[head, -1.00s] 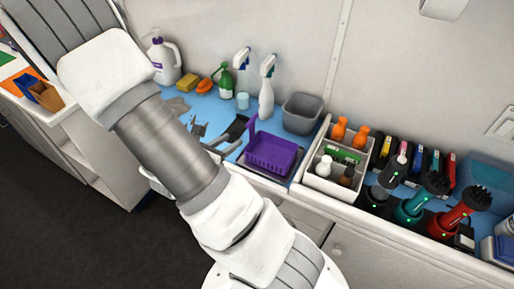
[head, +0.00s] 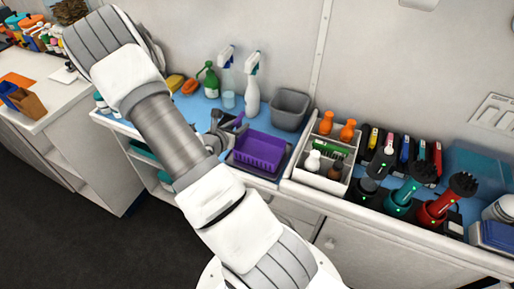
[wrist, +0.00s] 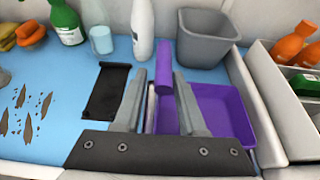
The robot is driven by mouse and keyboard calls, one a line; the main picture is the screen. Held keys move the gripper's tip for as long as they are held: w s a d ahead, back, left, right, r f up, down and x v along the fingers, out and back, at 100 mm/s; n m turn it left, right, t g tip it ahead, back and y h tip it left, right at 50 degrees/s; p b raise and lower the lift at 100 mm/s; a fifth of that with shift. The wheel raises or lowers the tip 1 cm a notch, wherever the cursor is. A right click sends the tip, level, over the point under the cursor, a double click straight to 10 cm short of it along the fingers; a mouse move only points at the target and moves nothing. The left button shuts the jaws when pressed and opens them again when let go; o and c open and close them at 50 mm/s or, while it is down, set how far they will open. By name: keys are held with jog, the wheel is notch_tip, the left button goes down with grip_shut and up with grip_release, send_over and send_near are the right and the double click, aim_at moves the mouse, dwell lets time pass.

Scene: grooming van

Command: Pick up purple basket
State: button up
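The purple basket (head: 260,152) stands on the blue counter, with a raised purple handle at its left side. My gripper (head: 224,122) is at that side of the basket, partly hidden by my arm in the head view. In the wrist view, the basket (wrist: 215,108) lies beyond and right of the fingers, its lower part hidden by my gripper. My gripper (wrist: 161,76) is open, and the handle shows in the gap between its fingertips. I see no clear contact, and cannot tell how deep the handle is between the fingers.
A grey bin (head: 289,109) stands behind the basket, and a white caddy (head: 298,172) with bottles is close on its right. Spray bottles (head: 252,85) stand behind. A flat black object (wrist: 108,92) lies left of the fingers. Clippers (head: 440,205) stand farther right.

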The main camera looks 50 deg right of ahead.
jog(key=x, duration=0.3)
jog(key=shift+d+f, duration=0.15)
jog(key=shift+d, duration=0.1)
grip_shut()
dwell(1.2)
